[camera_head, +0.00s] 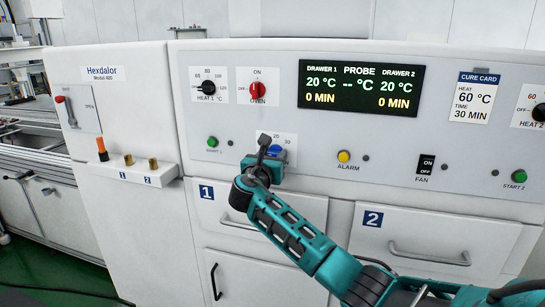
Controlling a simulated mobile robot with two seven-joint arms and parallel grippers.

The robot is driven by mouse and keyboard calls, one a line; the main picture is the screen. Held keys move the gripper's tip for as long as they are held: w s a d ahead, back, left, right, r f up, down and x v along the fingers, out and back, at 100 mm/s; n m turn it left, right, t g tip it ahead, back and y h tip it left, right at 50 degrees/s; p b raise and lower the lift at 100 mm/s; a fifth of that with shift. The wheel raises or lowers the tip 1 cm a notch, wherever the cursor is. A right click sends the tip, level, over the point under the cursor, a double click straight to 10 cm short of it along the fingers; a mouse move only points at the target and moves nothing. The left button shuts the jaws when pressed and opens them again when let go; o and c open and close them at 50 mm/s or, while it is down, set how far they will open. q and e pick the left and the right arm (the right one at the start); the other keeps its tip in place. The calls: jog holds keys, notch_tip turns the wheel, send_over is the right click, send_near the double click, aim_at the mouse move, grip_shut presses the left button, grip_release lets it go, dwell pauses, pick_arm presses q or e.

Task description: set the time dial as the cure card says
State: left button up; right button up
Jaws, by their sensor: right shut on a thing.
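The cure card (473,98) on the right of the panel reads heat 60 °C, time 30 min. My right gripper (264,157) is in front of this plate, shut on the time dial. The gripper hides most of the dial, and I cannot read where its pointer stands. A small blue part shows beside the fingers. The display (361,90) reads 20 °C and 0 MIN for both drawers. My left gripper is not in view.
Around the plate are the green START 1 button (212,142), HEAT 1 dial (208,88), red oven switch (258,90) and yellow alarm lamp (344,156). Drawer 1 (207,210) and drawer 2 (430,235) are shut below. A shelf (130,172) with small pegs juts out at left.

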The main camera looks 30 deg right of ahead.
jog(key=shift+m, duration=0.3)
pick_arm(q)
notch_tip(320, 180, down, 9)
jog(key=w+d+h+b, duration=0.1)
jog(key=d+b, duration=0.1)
jog(key=b, duration=1.1)
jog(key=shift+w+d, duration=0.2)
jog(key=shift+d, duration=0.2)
pick_arm(e)
jog(key=m, duration=2.6)
jog(key=shift+f, duration=0.25)
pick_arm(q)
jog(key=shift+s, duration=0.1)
